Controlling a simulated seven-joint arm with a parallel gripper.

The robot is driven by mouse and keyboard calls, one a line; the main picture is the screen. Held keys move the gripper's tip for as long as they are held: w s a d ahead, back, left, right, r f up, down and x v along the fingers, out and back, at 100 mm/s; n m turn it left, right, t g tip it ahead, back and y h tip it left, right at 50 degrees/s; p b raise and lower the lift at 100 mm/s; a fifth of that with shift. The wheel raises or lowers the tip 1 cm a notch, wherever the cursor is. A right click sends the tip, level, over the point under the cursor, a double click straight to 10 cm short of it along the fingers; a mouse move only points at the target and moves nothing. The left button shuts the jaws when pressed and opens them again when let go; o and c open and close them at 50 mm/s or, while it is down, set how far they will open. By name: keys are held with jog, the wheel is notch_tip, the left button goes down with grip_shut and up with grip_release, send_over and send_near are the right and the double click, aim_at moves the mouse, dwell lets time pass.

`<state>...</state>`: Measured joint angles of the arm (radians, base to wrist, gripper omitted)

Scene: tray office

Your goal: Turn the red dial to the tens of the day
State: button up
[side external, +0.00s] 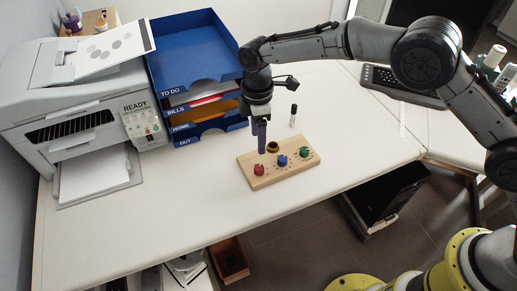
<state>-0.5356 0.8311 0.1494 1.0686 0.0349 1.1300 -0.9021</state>
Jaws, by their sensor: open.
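A light wooden board (271,182) lies on the white desk and carries three dials. The red dial (259,170) is at its left end, the blue dial (282,160) in the middle and the green dial (304,152) at the right. Small marks surround the dials, too small to read. My gripper (262,150) points down at the board's back edge, behind the red dial and apart from it in the picture. It is open, with nothing seen between its fingers; the gap hardly shows from this side.
A dark round item (273,147) sits at the board's back edge, right of my gripper. A small upright marker (293,116) stands behind. Blue letter trays (203,60) and a printer (80,105) stand left. The desk in front of the board (215,205) is clear.

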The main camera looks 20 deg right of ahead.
jog(key=shift+r, duration=1.3)
